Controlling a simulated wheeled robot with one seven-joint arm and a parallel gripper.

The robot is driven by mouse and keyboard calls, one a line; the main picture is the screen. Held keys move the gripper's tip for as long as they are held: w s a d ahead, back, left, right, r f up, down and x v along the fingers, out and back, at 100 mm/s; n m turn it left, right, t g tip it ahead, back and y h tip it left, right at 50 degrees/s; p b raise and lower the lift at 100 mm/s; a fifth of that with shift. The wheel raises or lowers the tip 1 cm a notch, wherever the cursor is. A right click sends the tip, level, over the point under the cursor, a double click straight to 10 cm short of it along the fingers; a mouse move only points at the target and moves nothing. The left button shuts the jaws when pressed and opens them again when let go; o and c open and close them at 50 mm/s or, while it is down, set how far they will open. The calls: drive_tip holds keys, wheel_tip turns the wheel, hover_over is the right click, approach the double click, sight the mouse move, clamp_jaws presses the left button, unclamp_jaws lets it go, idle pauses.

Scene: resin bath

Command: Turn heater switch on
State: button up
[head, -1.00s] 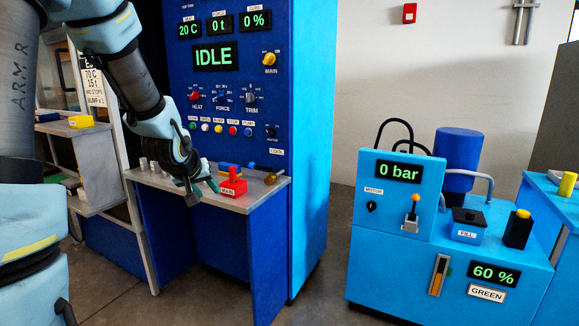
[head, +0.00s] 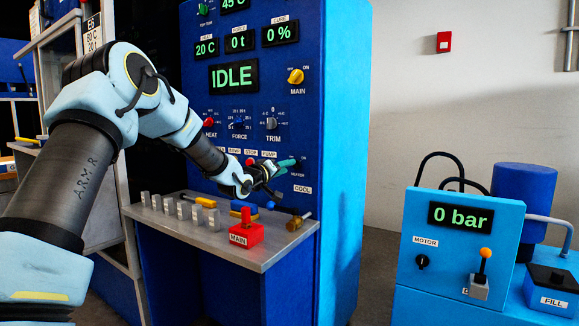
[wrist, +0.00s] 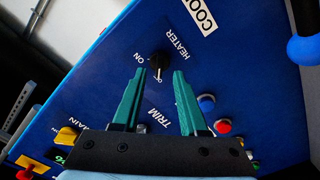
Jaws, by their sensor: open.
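The heater switch (wrist: 159,61) is a small black knob on the blue panel, with HEATER, ON and OFF lettering around it in the wrist view. A pale mark on the knob appears to face the OFF lettering. My gripper (wrist: 158,72) is open, its two teal fingers apart and empty. In the wrist view the knob appears between and just beyond the fingertips; I cannot tell how much gap remains. In the head view my gripper (head: 284,167) is at the lower right of the panel beside the HEATER label, and it hides the knob.
The TRIM knob (head: 272,123) and yellow MAIN knob (head: 296,76) sit higher on the panel. Several coloured buttons lie beside my gripper, including a blue one (wrist: 206,103). Below, the bench holds a red MAIN switch (head: 246,231) and several grey blocks. The panel display (head: 234,75) reads IDLE.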

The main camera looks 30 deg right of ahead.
drive_tip(key=shift+x, duration=1.25)
drive_tip(key=shift+c, duration=0.4)
clamp_jaws()
